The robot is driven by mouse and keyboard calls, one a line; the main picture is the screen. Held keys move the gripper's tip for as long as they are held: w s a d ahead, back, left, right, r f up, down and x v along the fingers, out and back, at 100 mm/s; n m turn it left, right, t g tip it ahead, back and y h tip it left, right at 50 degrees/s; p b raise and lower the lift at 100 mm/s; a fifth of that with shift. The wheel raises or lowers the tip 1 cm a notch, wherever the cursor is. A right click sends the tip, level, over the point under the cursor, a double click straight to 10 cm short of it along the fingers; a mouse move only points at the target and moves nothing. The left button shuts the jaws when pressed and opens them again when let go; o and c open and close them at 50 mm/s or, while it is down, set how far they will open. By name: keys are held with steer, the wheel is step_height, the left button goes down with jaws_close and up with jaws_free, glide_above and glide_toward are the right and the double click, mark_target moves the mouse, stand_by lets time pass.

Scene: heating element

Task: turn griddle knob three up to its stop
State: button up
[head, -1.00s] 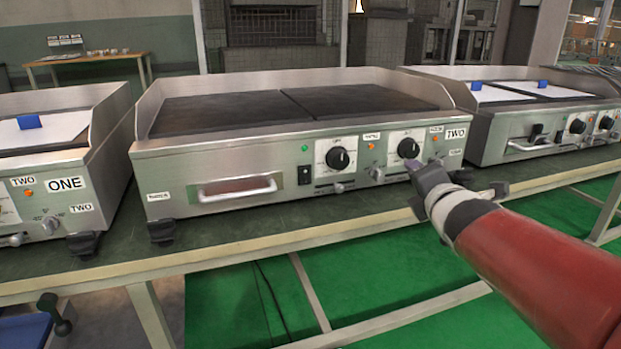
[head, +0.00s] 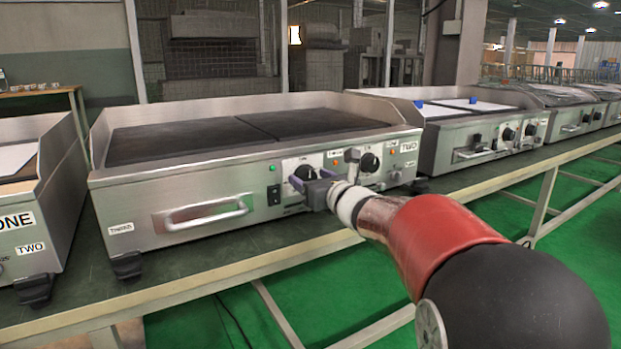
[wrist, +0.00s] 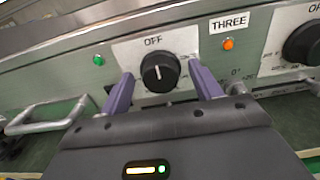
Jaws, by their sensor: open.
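The griddle (head: 225,165) is a wide steel unit with dark plates and two black knobs on its front panel. The left knob (head: 303,176) sits on a pale plate. In the wrist view this knob (wrist: 160,72) is below an "OFF" mark, its white pointer line roughly upright. A "THREE" label (wrist: 229,23) is to its right. My gripper (wrist: 160,78) is open, its two purple fingers on either side of the knob with visible gaps. In the head view my gripper (head: 308,182) partly covers this knob.
The second knob (head: 369,163) is close on the right, with a grey lever (head: 352,156) beside it. A towel-bar handle (head: 205,214) is at the left. Green (wrist: 99,60) and orange (wrist: 228,44) lamps flank the left knob. Another griddle (head: 480,130) stands to the right.

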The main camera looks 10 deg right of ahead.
steer(key=shift+w+a, duration=0.1)
steer(key=shift+w, duration=0.25)
steer(key=c, duration=0.9)
steer(key=shift+c, duration=0.2)
